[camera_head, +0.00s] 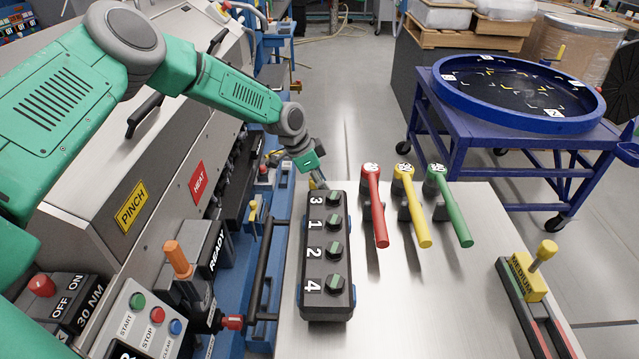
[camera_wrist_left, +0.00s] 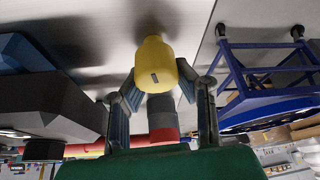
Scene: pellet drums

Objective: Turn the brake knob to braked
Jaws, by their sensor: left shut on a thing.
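My left gripper (camera_head: 318,183) reaches down at the far end of the black box with numbered knobs (camera_head: 327,260) in the head view. In the left wrist view my left gripper (camera_wrist_left: 160,98) has its fingers on either side of a yellow knob (camera_wrist_left: 155,62) with a grey stem and a red band, and is shut on it. No brake mark is readable on this knob, and its turned position cannot be told. In the head view the gripper and box hide it. My right gripper is not in view.
Red (camera_head: 374,210), yellow (camera_head: 411,208) and green (camera_head: 450,210) levers stand right of the box on the steel top. A yellow-handled MEDIUM slider (camera_head: 530,278) is at the right. A blue cart (camera_head: 525,150) stands behind. The machine with PINCH and HEAT labels (camera_head: 110,160) fills the left.

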